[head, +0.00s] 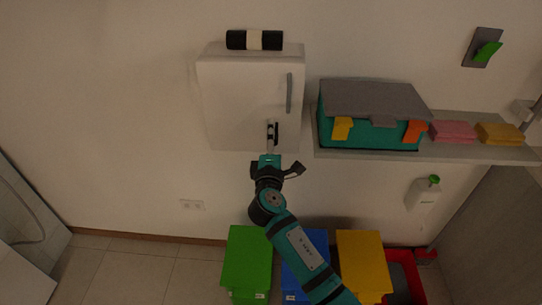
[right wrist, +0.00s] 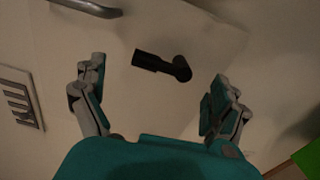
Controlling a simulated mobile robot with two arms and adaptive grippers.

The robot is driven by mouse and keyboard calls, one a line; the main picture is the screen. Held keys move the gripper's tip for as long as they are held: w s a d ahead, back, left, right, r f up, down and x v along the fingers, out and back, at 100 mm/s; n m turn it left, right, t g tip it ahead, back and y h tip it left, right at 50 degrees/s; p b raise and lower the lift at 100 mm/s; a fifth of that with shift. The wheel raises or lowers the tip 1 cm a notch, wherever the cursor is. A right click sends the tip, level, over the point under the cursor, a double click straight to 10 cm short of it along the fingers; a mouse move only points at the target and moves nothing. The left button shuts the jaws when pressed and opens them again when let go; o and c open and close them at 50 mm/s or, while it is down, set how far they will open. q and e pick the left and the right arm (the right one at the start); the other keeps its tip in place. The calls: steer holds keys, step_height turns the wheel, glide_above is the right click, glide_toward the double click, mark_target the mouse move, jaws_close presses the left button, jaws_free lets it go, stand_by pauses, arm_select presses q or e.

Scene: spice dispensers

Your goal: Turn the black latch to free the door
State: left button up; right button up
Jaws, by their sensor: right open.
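The black latch (head: 276,131) sits low on the front of a white wall cabinet (head: 240,105), below the grey door handle (head: 289,92). In the right wrist view the latch (right wrist: 162,66) lies nearly level, its round end to the right, tilted slightly down. The handle (right wrist: 90,7) shows at the top left there. My right gripper (head: 271,143) is at the cabinet's lower front, close to the latch. Its fingers are spread wide on both sides of the latch, with visible gaps and nothing held. My left gripper is not in view.
A black and white roll (head: 254,40) lies on the cabinet. To the right, a shelf (head: 470,152) bears a teal box (head: 350,133) with a grey lid and folded cloths. Green (head: 247,258), blue and yellow (head: 362,262) bins stand below. The wall left of the cabinet is clear.

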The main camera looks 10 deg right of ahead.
steer(key=v, duration=0.8)
steer(key=s+f+g+y, duration=0.3)
steer(key=f+g, duration=0.2)
steer(key=f, duration=1.7)
steer(key=s+d+f+m+g+y, duration=0.1)
steer(key=s+f+m+g, duration=0.1)
steer(key=s+f, duration=0.45)
steer(key=s+d+f+m+g, duration=0.1)
steer(key=s+f+g, duration=0.15)
steer(key=f, duration=0.75)
steer(key=s+d+f+m+g, duration=0.3)
steer(key=s+f, duration=0.9)
steer(key=s, duration=0.3)
steer(key=s+d+f+m+g, duration=0.2)
steer(key=s+d+f+m, duration=0.1)
steer(key=s, duration=0.9)
steer(key=s+d+f+m+g+y, duration=0.1)
steer(key=s+d+f+m+g, duration=0.1)
steer(key=s, duration=0.9)
step_height(320, 180, down, 3)
steer(key=shift+s+d+f+m, duration=0.1)
steer(key=shift+s+d+m, duration=0.25)
steer(key=shift+d+m, duration=0.5)
steer(key=shift+a, duration=0.2)
